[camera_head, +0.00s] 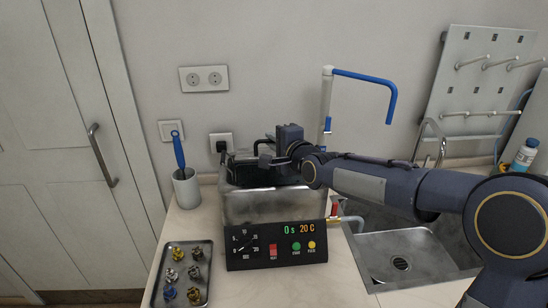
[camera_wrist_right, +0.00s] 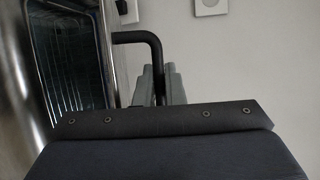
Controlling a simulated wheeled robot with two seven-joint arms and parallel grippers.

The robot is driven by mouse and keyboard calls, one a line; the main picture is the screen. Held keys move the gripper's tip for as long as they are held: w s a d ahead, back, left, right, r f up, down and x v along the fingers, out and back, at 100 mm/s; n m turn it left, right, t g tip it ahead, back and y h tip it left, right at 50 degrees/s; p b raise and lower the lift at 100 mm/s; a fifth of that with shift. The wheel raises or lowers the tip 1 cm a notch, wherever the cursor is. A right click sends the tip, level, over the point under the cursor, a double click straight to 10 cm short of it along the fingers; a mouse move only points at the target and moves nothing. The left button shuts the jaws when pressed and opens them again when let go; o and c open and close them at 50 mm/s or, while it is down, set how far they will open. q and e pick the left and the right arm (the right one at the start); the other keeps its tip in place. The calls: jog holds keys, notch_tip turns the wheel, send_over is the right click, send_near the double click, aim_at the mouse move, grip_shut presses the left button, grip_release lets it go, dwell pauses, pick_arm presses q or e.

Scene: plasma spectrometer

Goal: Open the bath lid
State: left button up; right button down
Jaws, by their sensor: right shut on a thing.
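The bath (camera_head: 262,208) is a grey metal box on the counter, with a black control panel (camera_head: 276,245) at its front reading 0 s and 20 C. My right gripper (camera_head: 266,150) is over the back part of the bath, its arm coming in from the right. In the right wrist view my right gripper (camera_wrist_right: 163,75) has its grey fingers closed on the black, bent lid handle (camera_wrist_right: 136,37). A shiny rim around a dark, ribbed area (camera_wrist_right: 78,60) shows at the left there. My arm hides part of the bath top, and I cannot tell how far the lid is raised.
A cup with a blue-handled brush (camera_head: 186,188) stands left of the bath. A tray of several small metal parts (camera_head: 183,293) lies at the front left. A sink (camera_head: 400,258), a blue-tipped tap (camera_head: 362,77) and a peg rack (camera_head: 484,75) are on the right.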

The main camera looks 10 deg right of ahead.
jog(key=shift+w+r+p, duration=0.35)
jog(key=shift+r+p, duration=0.05)
jog(key=shift+r, duration=0.15)
jog(key=shift+w+r+p, duration=0.3)
jog(key=shift+r+p, duration=0.05)
jog(key=shift+r, duration=0.15)
jog(key=shift+w+r+g+p, duration=0.3)
jog(key=shift+w+g+p, duration=0.15)
jog(key=shift+p, duration=0.2)
jog(key=shift+w+m+g, duration=0.15)
jog(key=shift+m+g, duration=0.1)
jog(key=shift+m, duration=0.05)
jog(key=c, duration=1.5)
grip_release()
jog(key=shift+s+d, duration=0.15)
jog(key=shift+s, duration=0.15)
jog(key=b+v, duration=0.1)
jog(key=v, duration=0.6)
jog(key=shift+s+b, duration=0.1)
jog(key=shift+b, duration=0.3)
